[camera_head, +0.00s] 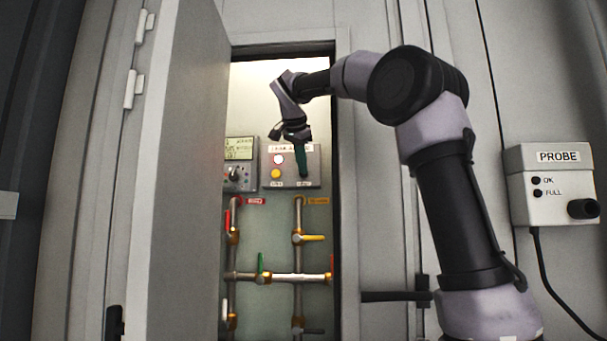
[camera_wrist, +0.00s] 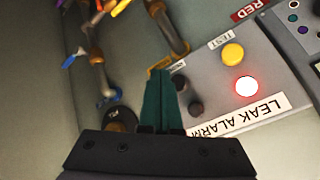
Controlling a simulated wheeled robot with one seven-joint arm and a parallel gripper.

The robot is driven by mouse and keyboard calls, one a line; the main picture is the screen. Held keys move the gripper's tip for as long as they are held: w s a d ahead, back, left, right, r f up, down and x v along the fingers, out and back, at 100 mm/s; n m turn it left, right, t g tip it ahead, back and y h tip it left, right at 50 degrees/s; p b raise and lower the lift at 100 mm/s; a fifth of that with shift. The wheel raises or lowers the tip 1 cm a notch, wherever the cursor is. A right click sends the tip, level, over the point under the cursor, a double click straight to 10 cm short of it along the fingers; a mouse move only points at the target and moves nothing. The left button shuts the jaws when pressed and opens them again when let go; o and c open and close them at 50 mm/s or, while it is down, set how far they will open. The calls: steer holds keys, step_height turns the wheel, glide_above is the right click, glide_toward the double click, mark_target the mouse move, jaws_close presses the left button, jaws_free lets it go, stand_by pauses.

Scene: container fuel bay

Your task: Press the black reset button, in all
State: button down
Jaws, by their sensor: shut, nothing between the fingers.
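The leak alarm box (camera_head: 312,180) is a grey panel inside the open cabinet, with a lit lamp (camera_wrist: 246,86) and a yellow test button (camera_wrist: 232,54). In the wrist view a black button (camera_wrist: 180,83) sits beside a small label that seems to read reset, partly by my fingers. A second dark round part (camera_wrist: 195,108) is nearer the leak alarm label. My gripper (camera_head: 301,174) is shut and empty, its green fingers in front of the right part of the box. They also show in the wrist view (camera_wrist: 164,73), beside the black button; whether they touch it I cannot tell.
The cabinet door (camera_head: 180,170) stands open on the left. A display unit (camera_head: 239,165) is left of the alarm box. A probe box (camera_head: 553,185) hangs on the wall at right.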

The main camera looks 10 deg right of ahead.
steer(key=shift+w+d, duration=0.2)
steer(key=shift+w, duration=0.45)
steer(key=shift+w+d, duration=0.2)
steer(key=shift+w, duration=0.45)
stand_by(1.1)
steer(key=shift+w+d, duration=0.15)
steer(key=shift+w, duration=0.25)
steer(key=shift+w+d, duration=0.15)
steer(key=shift+w, duration=0.25)
stand_by(0.6)
steer(key=shift+s, duration=0.1)
steer(key=shift+s+a, duration=0.25)
steer(key=shift+s, duration=0.5)
steer(key=shift+s, duration=0.1)
steer(key=s, duration=0.1)
steer(key=s+a, duration=0.1)
steer(key=s, duration=0.2)
steer(key=shift+s+a, duration=0.3)
